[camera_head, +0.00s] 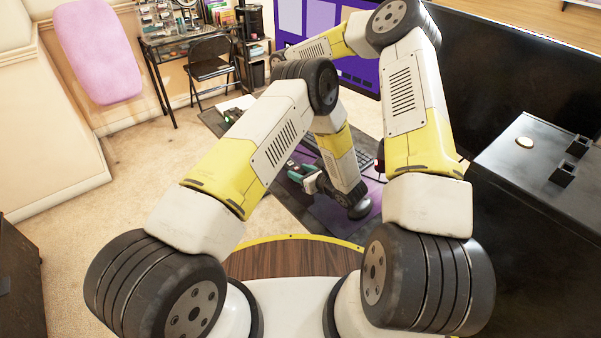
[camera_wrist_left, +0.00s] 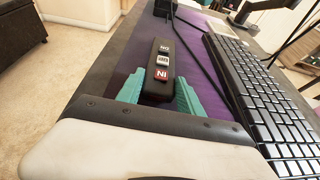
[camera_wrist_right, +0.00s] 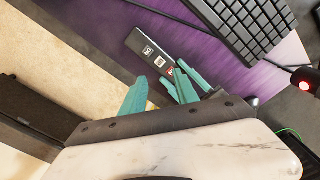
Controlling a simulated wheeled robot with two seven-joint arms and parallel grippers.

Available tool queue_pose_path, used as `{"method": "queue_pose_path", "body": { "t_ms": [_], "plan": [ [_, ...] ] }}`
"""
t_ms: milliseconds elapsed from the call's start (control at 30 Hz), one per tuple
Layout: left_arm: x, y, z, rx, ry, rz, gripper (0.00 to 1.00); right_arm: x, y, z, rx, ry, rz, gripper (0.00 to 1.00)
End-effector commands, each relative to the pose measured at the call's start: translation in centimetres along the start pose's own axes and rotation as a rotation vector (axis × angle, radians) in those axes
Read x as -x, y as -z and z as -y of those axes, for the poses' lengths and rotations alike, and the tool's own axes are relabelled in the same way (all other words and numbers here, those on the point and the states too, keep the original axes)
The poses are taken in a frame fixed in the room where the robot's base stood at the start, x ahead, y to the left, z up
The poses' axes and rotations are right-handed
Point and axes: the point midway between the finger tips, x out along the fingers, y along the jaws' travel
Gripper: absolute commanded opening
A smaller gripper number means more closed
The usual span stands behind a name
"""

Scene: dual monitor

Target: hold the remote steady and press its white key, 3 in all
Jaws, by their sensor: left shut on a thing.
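The remote (camera_wrist_left: 158,72) is a slim black bar with a dark key at its far end, a white key (camera_wrist_left: 163,58) in the middle and a red key (camera_wrist_left: 161,76) at the near end. My left gripper (camera_wrist_left: 158,90) is shut on its near end, a teal finger on each side. The remote also shows in the right wrist view (camera_wrist_right: 152,50), white key uncovered. My right gripper (camera_wrist_right: 160,90) is open, its teal fingers apart and clear of the white key. In the head view my left gripper (camera_head: 298,172) is over the desk; the right gripper is hidden.
A black keyboard (camera_wrist_left: 262,85) lies right of the remote on a purple and dark mat (camera_wrist_left: 128,62). A black box (camera_wrist_left: 166,8) with cables stands beyond it. A red-lit device (camera_wrist_right: 304,80) is at the right. A dark cabinet (camera_head: 545,185) stands beside my right arm.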

Motion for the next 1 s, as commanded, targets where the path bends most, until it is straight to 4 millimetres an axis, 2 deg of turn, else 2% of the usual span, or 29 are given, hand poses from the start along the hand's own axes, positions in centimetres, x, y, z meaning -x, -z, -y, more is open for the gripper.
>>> {"method": "queue_pose_path", "body": {
  "t_ms": [67, 233, 1000],
  "plan": [
    [0.02, -0.01, 0.01, 0.000, 0.000, 0.000, 0.00, 0.00, 0.00, 0.00, 0.000, 0.000, 0.000, 0.34],
    [0.02, -0.01, 0.02, 0.000, 0.000, 0.000, 0.00, 0.00, 0.00, -0.01, 0.000, 0.000, 0.000, 0.01],
    [0.02, -0.03, 0.02, 0.000, 0.000, 0.000, 0.00, 0.00, 0.00, 0.00, 0.000, 0.000, 0.000, 0.00]
  ]
}}
